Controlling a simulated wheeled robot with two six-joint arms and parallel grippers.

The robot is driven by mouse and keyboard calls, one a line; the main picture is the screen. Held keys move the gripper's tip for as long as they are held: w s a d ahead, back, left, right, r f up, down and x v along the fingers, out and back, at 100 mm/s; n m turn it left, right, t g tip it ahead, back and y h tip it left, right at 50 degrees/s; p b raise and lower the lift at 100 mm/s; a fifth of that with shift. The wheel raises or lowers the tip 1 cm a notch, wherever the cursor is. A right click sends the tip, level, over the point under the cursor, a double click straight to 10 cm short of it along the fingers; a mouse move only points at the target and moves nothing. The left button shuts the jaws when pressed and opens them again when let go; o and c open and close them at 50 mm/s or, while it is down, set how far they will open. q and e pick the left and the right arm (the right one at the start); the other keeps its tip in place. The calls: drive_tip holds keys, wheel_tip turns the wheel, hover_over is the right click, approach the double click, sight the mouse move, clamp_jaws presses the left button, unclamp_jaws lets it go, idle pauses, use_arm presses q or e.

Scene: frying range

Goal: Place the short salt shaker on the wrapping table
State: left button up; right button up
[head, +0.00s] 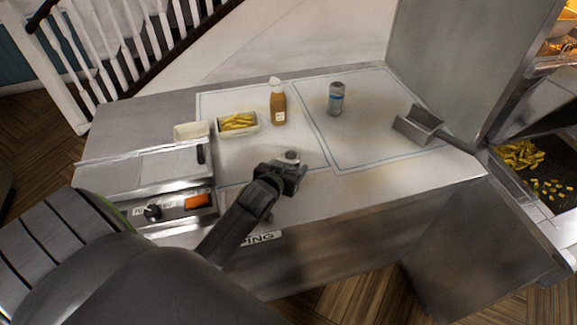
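My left gripper (292,172) reaches over the front part of the wrapping table (350,180), which bears a partly hidden label ending in "PING". A small object with a round grey top, seemingly the short salt shaker (292,157), shows between its fingertips. The fingers appear closed around it and hide its lower part, so I cannot tell whether it touches the table. A taller grey shaker with a blue band (336,98) stands upright farther back on the table. My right gripper is out of view.
A brown sauce bottle (278,103) and a box of fries (238,123) stand behind the gripper. An empty pale box (191,131) and a sealing device (165,180) are at left. A metal scoop (417,123) lies right. The table's right-front area is clear.

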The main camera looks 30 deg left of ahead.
use_arm(q)
drive_tip(key=shift+r, duration=0.2)
drive_tip(key=shift+s, duration=0.2)
drive_tip(key=b+v, duration=0.1)
drive_tip(key=v, duration=1)
drive_tip(key=shift+s+b, duration=0.3)
drive_tip(key=shift+b, duration=0.05)
drive_tip(key=shift+r, duration=0.15)
